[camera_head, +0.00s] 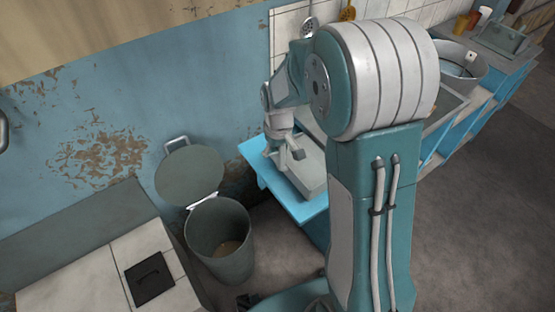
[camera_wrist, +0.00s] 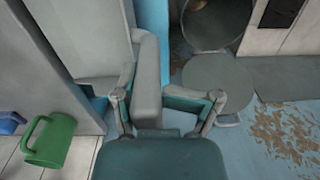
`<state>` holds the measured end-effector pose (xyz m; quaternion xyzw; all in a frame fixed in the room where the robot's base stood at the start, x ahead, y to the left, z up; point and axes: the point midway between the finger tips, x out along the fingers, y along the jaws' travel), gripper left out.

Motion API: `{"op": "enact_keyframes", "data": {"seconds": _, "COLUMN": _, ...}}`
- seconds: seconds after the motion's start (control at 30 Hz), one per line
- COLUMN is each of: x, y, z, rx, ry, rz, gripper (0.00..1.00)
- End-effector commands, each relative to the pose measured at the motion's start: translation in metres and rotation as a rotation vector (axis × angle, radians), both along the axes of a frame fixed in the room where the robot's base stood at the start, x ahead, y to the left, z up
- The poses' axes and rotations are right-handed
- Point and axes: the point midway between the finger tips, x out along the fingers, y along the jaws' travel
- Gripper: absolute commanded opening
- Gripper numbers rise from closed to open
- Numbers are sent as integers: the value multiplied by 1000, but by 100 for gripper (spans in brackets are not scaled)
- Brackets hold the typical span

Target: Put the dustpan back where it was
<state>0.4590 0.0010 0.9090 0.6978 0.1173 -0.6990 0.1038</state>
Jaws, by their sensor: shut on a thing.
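My gripper (camera_head: 288,150) reaches down over the end of the blue counter (camera_head: 265,172), near the wall. In the wrist view my gripper (camera_wrist: 168,98) is closed around a grey piece that appears to be part of the dustpan (camera_wrist: 148,70). In the head view a grey, tray-like body, apparently the dustpan (camera_head: 312,172), lies just below and right of the fingers. I cannot tell whether it rests on the counter or hangs just above it. My arm hides part of it.
A grey bin (camera_head: 220,245) stands left of the counter with its lid (camera_head: 190,173) open against the wall. A white-topped unit (camera_head: 92,275) bears a black plate (camera_head: 150,278). A green mug (camera_wrist: 50,140) shows by white tiles. A metal basin (camera_head: 462,68) is farther right.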

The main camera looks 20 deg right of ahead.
Motion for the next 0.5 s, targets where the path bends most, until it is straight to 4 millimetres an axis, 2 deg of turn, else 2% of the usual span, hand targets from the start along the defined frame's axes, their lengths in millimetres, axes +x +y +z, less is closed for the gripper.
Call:
{"op": "enact_keyframes", "data": {"seconds": 0.1, "x": -1, "y": 0, "z": -21, "rx": 0, "ry": 5, "rz": 0, "gripper": 0}}
{"op": "enact_keyframes", "data": {"seconds": 0.17, "x": -1, "y": 0, "z": -28, "rx": 0, "ry": 4, "rz": 0, "gripper": 0}}
{"op": "enact_keyframes", "data": {"seconds": 0.5, "x": -1, "y": 0, "z": -32, "rx": 0, "ry": 0, "rz": 0, "gripper": 0}}
